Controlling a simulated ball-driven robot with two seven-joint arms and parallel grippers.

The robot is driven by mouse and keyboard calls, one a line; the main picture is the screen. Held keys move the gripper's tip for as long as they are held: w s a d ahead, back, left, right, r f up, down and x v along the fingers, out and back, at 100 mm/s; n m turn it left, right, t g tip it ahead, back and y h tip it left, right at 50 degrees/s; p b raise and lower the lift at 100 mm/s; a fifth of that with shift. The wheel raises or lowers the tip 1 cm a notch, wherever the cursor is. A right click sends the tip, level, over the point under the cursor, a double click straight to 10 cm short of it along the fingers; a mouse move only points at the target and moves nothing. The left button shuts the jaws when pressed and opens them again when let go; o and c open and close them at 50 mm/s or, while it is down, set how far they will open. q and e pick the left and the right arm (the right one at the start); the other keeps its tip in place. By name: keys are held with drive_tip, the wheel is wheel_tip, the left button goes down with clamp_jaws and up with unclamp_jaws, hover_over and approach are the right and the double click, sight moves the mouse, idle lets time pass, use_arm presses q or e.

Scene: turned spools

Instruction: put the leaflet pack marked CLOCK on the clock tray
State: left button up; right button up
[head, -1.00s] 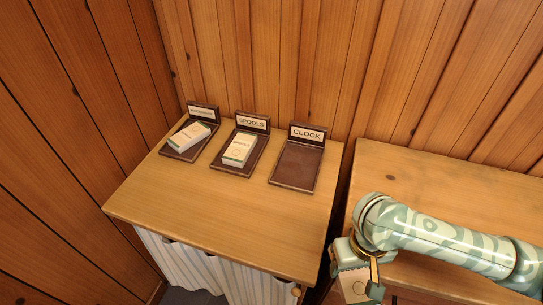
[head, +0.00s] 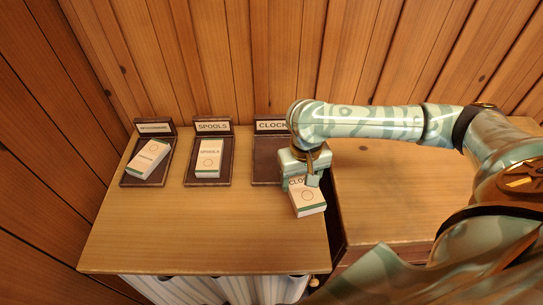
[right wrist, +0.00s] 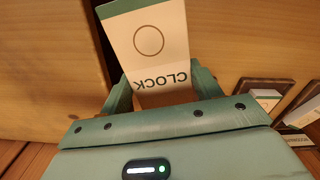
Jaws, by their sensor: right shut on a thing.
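The leaflet pack marked CLOCK (head: 308,199) is white with a green band and a circle. My right gripper (head: 305,178) is shut on it and holds it over the right edge of the small table, in front of the clock tray. In the right wrist view the pack (right wrist: 150,42) sits between the two fingers (right wrist: 162,88), its word CLOCK readable. The clock tray (head: 264,173) is dark brown with a CLOCK sign at its back; my right arm and gripper hide its right part. Its bare left part looks empty. My left gripper is not in view.
Left of the clock tray, the SPOOLS tray (head: 227,175) holds a pack (head: 209,158), and the leftmost tray (head: 130,180) holds a tilted pack (head: 148,158). The table front (head: 200,240) is clear. A second wooden surface (head: 390,200) stands at right, past a gap. Plank walls close the back.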

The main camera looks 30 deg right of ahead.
drive_tip(key=w+d+r+m, duration=0.3)
drive_tip(key=w+d+r, duration=0.1)
drive_tip(key=d+r, duration=0.15)
drive_tip(key=b, duration=0.9)
hover_over(274, 156)
drive_tip(key=f, duration=1)
drive_tip(key=shift+s, duration=0.4)
drive_tip(key=f+b, duration=0.2)
drive_tip(key=f, duration=0.1)
drive_tip(key=f+b, duration=0.1)
drive_tip(key=b, duration=0.1)
drive_tip(key=shift+w+f, duration=0.2)
drive_tip(key=shift+w, duration=0.15)
drive_tip(key=shift+r, duration=0.35)
drive_tip(key=shift+c, duration=0.6)
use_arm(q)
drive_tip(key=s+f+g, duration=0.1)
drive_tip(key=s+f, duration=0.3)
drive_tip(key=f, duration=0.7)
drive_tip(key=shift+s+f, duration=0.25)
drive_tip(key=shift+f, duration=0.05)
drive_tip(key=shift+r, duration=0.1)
use_arm(e)
drive_tip(key=o, duration=1.2)
drive_tip(key=shift+f, duration=0.1)
